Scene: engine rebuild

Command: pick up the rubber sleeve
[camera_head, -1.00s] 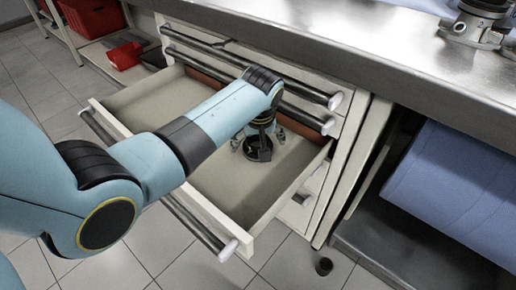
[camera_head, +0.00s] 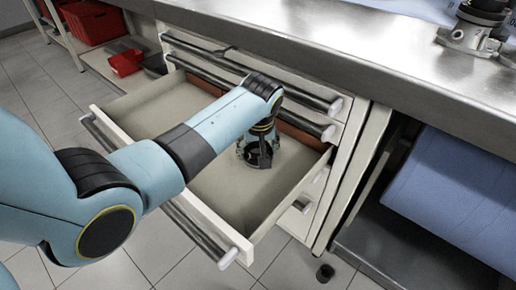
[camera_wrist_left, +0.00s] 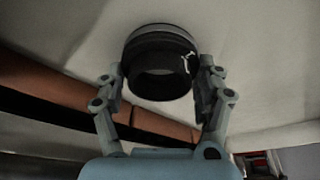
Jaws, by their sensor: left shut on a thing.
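The rubber sleeve (camera_head: 259,161) is a short black ring in the open drawer (camera_head: 240,190), low over or on its floor; I cannot tell which. In the left wrist view the sleeve (camera_wrist_left: 158,82) sits between the fingers, its dark opening toward the camera and a lighter grey band at its far rim. My left gripper (camera_head: 257,152) reaches down into the drawer and is shut on the sleeve, one finger on each side. The gripper and wrist hide part of the sleeve in the head view. My right gripper is not in view.
The drawer's walls and front handle surround the left gripper; its floor is otherwise bare. A metal worktop (camera_head: 330,55) overhangs behind, with a metal part (camera_head: 470,35) on it. Red bins (camera_head: 95,22) stand at upper left. A small dark cylinder (camera_head: 325,272) stands on the tiled floor.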

